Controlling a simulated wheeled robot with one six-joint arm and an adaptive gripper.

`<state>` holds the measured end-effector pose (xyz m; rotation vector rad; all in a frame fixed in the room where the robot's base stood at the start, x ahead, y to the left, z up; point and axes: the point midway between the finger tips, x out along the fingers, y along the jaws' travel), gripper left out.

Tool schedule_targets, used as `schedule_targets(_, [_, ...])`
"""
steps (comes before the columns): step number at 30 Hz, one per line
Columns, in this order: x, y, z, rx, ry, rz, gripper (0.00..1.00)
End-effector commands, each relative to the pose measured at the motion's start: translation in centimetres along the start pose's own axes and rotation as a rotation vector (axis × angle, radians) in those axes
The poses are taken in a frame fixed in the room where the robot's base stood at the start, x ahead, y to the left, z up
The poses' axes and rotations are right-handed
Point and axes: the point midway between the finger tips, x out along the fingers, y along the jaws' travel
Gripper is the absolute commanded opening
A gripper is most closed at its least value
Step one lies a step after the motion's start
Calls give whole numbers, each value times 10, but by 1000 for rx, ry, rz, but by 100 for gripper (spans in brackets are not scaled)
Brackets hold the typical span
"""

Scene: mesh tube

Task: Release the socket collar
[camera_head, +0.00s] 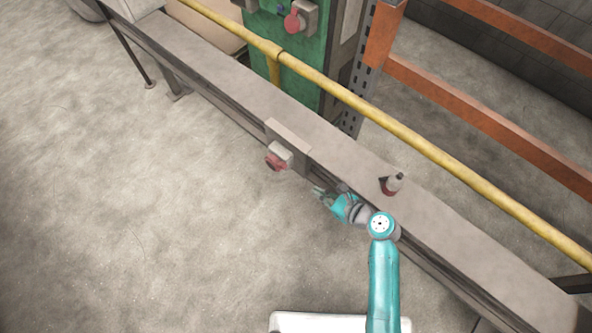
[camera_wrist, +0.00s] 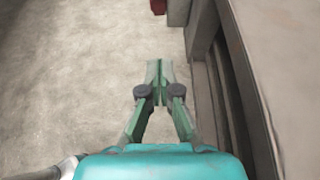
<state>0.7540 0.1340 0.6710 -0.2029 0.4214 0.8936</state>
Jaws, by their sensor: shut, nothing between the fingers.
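A grey socket box (camera_head: 287,152) sits on the front side of the long bench. A red round part, seemingly the socket collar (camera_head: 274,164), faces out from it. A bit of red, likely the same collar (camera_wrist: 158,6), shows at the top edge of the wrist view, mostly cut off. My gripper (camera_head: 317,191) is in front of the bench, to the right of the collar and apart from it. In the wrist view my gripper's green fingers (camera_wrist: 159,78) meet at the tips, with nothing between them. Whether anything is plugged into the socket is too small to tell.
The long grey bench (camera_head: 225,85) runs diagonally, with a small grey and dark red object (camera_head: 392,184) on top. A yellow rail (camera_head: 410,139) runs behind it. A green cabinet (camera_head: 300,55) stands at the back. The floor (camera_head: 130,200) in front is clear.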

Motion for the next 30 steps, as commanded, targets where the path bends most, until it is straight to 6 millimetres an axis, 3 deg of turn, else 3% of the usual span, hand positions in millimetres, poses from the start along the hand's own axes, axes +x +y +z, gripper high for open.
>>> schedule_targets(9, [1, 0, 0, -1, 1, -1, 0])
schedule_targets(14, [13, 0, 0, -3, 1, 2, 0])
schedule_targets(30, [103, 0, 0, -3, 2, 1, 0])
